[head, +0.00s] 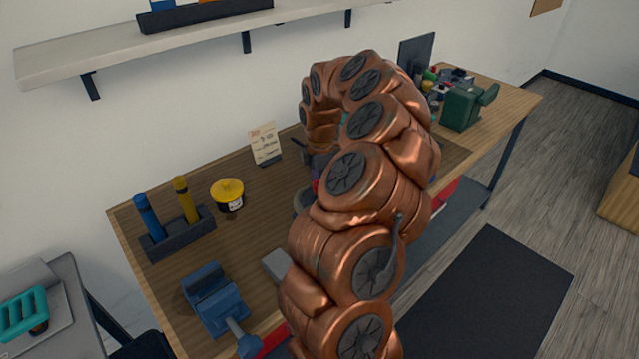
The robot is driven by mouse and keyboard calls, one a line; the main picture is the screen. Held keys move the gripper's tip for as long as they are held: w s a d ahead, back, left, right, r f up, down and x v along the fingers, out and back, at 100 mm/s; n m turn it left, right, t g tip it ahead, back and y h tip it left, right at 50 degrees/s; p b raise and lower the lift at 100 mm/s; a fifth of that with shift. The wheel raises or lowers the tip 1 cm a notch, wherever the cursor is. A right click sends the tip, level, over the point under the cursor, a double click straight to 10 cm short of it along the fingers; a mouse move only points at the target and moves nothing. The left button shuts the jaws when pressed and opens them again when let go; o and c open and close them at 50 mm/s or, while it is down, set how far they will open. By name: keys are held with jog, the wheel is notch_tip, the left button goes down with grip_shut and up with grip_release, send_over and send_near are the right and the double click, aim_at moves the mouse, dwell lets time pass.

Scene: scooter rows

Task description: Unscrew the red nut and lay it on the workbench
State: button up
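The wooden workbench (262,205) runs along the wall in the head view. My copper-coloured arm arches over its middle and bends down toward the bench top. My gripper (318,160) is at the end of that bend, mostly hidden behind my own arm; only dark parts show, and its fingertips cannot be made out. A small reddish patch (316,186) shows just below it, beside a grey round part (302,201). I cannot tell whether this patch is the red nut. No red nut is clearly visible, and what it is screwed onto is hidden.
A blue vise (213,297) stands at the front left, near a rack (178,236) with blue and yellow cylinders. A yellow-lidded jar (229,194) and a note card (265,143) stand behind. A green vise (465,106) is at the far right. Bare bench lies around the jar.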

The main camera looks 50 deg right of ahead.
notch_tip(320, 180, up, 12)
dwell(0.6)
jog(key=m+b, duration=1.3)
jog(key=m, duration=0.8)
jog(key=shift+m, duration=0.4)
